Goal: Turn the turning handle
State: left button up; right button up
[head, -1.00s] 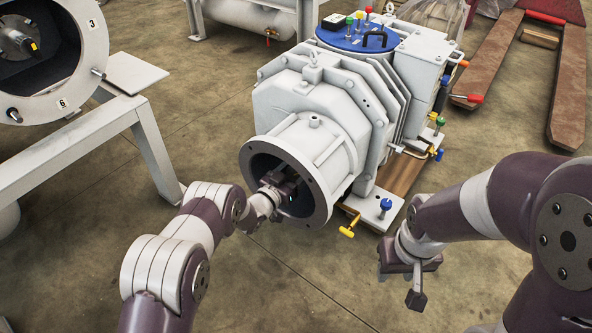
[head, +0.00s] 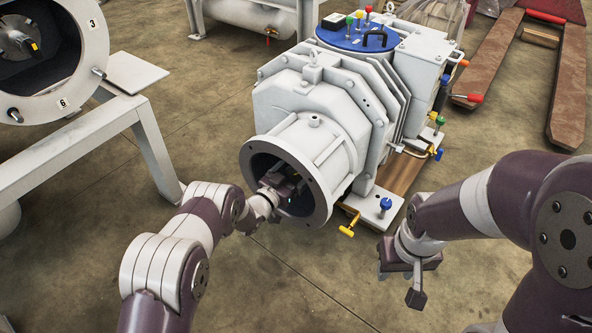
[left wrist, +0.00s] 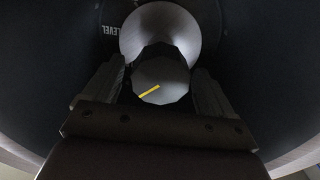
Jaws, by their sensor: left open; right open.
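The likely turning handle, a pale many-sided stub (left wrist: 165,84) with a yellow line on its end, shows in the left wrist view in front of a wider pale round part. My left gripper (left wrist: 158,88) is open, with one finger on each side of the stub; I cannot tell whether they touch it. In the head view my left gripper (head: 288,186) reaches inside the round flange (head: 325,200) of the white vacuum pump (head: 315,105), which hides the stub. My right gripper (head: 402,282) is open and empty, in front of the pump at the right.
A yellow T-handle (head: 348,226) and a blue knob (head: 385,205) sit low by the pump's base. A grey machine (head: 60,105) on a stand is at the left. A pallet jack (head: 490,60) stands at the back right. The floor in front is clear.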

pick_arm(q)
jog(key=p+v, duration=0.6)
jog(key=v, duration=0.6)
